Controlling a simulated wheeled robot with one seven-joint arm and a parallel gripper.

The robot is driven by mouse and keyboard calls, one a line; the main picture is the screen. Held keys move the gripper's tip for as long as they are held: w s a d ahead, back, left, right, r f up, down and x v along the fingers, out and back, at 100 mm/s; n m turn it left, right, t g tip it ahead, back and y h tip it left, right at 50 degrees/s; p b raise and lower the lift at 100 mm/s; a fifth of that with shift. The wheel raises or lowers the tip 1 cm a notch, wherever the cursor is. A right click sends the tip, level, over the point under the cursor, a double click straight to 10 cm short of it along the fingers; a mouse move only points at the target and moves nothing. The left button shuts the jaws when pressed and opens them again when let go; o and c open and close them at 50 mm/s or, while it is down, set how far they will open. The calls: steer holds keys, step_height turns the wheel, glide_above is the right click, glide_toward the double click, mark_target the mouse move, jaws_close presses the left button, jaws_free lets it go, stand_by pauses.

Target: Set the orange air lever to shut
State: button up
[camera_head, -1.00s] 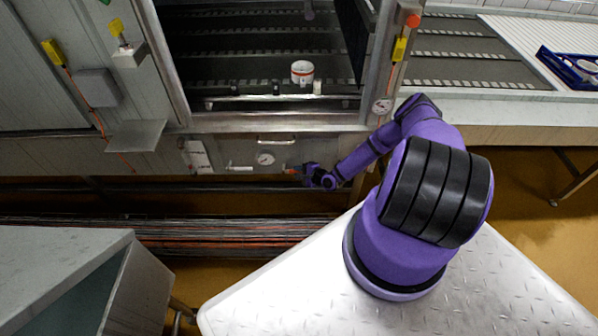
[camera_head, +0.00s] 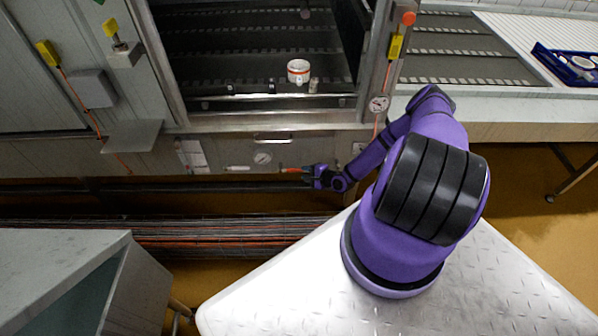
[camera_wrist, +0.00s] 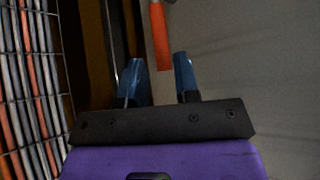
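My gripper (camera_head: 307,172) is at the right end of the lever. In the wrist view my gripper (camera_wrist: 159,68) is open, with a blue finger on each side and clear gaps to the lever. I cannot tell from this view how deep the lever sits between them.
A white-handled lever (camera_head: 237,168) is left of the gauge. A metal drawer-like handle (camera_head: 272,139) is above. A cable tray (camera_head: 225,232) runs below the panel and also shows at left in the wrist view (camera_wrist: 30,100). A white pot (camera_head: 298,71) stands inside the opening.

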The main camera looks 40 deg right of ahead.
steer(key=shift+v, duration=2.55)
steer(key=shift+s, duration=0.1)
